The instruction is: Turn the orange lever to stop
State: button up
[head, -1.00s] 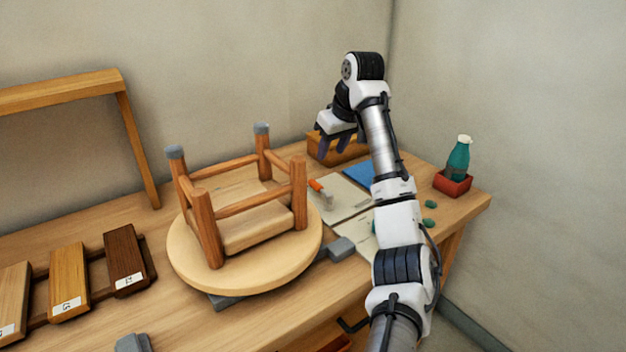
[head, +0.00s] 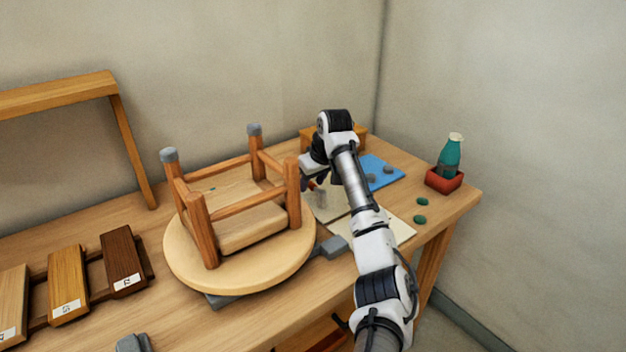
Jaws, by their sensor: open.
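The orange lever (head: 311,185) shows as a small orange tip on a grey post (head: 321,199), just right of the upturned stool. My gripper (head: 318,181) is low over it, with its dark fingers right beside the lever. The fingers are open. My wrist and forearm hide part of the lever and the fingertips, so I cannot tell whether they touch it. No stop mark is readable.
An upturned stool (head: 245,238) lies on a round turntable left of the lever. Wood samples (head: 68,283) lie at left.

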grip_shut()
